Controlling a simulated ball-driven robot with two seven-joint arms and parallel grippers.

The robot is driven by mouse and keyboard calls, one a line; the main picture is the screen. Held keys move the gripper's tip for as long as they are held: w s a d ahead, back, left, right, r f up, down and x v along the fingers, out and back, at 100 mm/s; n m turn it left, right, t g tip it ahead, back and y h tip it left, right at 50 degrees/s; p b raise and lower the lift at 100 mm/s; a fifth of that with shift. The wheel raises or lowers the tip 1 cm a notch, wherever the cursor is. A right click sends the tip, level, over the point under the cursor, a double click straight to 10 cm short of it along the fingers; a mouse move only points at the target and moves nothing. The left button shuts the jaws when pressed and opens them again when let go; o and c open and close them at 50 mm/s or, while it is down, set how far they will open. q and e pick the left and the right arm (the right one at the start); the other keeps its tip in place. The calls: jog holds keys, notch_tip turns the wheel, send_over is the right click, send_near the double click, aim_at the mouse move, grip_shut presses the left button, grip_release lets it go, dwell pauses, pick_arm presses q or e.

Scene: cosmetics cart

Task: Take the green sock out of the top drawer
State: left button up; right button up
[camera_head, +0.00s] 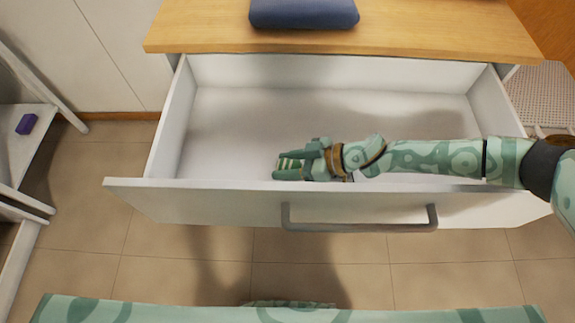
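The top drawer (225,125) is pulled out, white inside, with a grey bar handle (360,227) on its front. My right arm reaches in from the right over the drawer. My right gripper (281,168) is over or inside the drawer near its front wall, fingers pointing left. Pale stripes show between its fingers; I cannot tell whether they are finger pads or cloth, nor how far the fingers are apart. No green sock can be made out clearly; the hand and front wall hide part of the drawer floor. My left gripper is not in view.
A wooden top (420,30) with a folded blue cloth (304,12) lies above and behind the drawer. A white shelf unit (22,150) with a small purple object (26,123) stands at the left. A woven seat (540,95) is at the right. Tiled floor (75,255) is open in front.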

jog(key=c, duration=0.3)
jog(key=shift+c, duration=0.2)
